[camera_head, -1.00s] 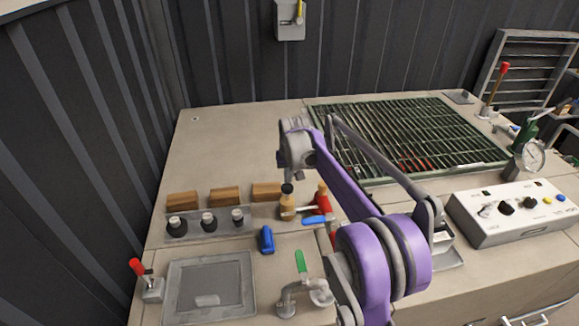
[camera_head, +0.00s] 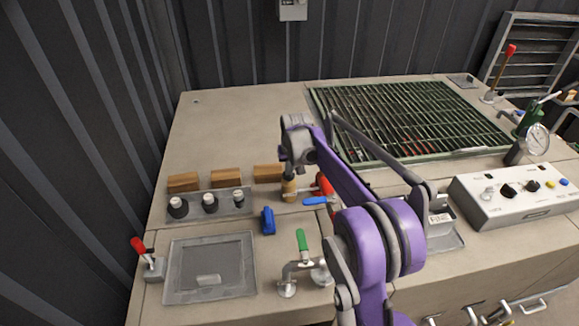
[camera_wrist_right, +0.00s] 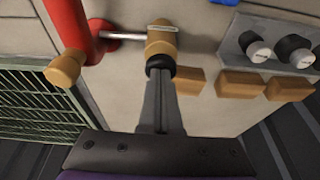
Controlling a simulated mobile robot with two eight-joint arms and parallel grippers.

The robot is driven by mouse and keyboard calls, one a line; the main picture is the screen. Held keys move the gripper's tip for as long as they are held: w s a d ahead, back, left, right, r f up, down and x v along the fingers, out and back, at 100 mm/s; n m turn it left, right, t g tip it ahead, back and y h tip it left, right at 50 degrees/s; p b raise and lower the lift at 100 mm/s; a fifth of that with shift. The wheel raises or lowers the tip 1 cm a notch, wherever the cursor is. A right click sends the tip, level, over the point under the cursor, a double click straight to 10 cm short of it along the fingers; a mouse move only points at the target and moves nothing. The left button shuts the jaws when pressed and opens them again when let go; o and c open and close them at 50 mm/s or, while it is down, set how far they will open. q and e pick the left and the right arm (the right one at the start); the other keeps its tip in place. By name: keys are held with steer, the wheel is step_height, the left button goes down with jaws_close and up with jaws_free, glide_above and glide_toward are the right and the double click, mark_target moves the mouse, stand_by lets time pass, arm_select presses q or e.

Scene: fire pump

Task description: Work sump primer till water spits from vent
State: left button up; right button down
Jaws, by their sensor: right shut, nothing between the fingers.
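A tan upright barrel (camera_head: 289,189) with a black cap stands on the bench, joined by a thin metal rod to a red body (camera_head: 325,186). In the right wrist view the barrel (camera_wrist_right: 162,40) and black cap (camera_wrist_right: 160,62) lie at the fingertips, and the red body (camera_wrist_right: 68,22) with a tan knob (camera_wrist_right: 65,68) is to the left. I cannot tell which part is the primer or the vent. My right gripper (camera_wrist_right: 160,82) is shut and empty, its tips at the black cap; touching or just above is unclear. My left gripper is out of view.
Wooden blocks (camera_head: 225,178) and black-and-white knobs (camera_head: 209,203) stand left of the barrel. A blue handle (camera_head: 268,221), green-handled pipe (camera_head: 302,240) and red lever (camera_head: 140,246) are nearer. A green grating (camera_head: 400,118) is behind, a control box (camera_head: 515,200) at right.

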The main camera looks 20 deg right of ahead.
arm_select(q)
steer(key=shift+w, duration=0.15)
arm_select(e)
steer(key=shift+f, duration=0.1)
step_height(320, 180, up, 5)
steer(key=shift+f+p, duration=0.1)
steer(key=shift+p, duration=1)
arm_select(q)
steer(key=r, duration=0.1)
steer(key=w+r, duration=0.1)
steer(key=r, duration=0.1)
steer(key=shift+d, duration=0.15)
arm_select(e)
steer(key=v, duration=0.9)
steer(key=shift+r, duration=0.25)
steer(key=shift+s+d, duration=0.1)
steer(key=shift+s, duration=0.05)
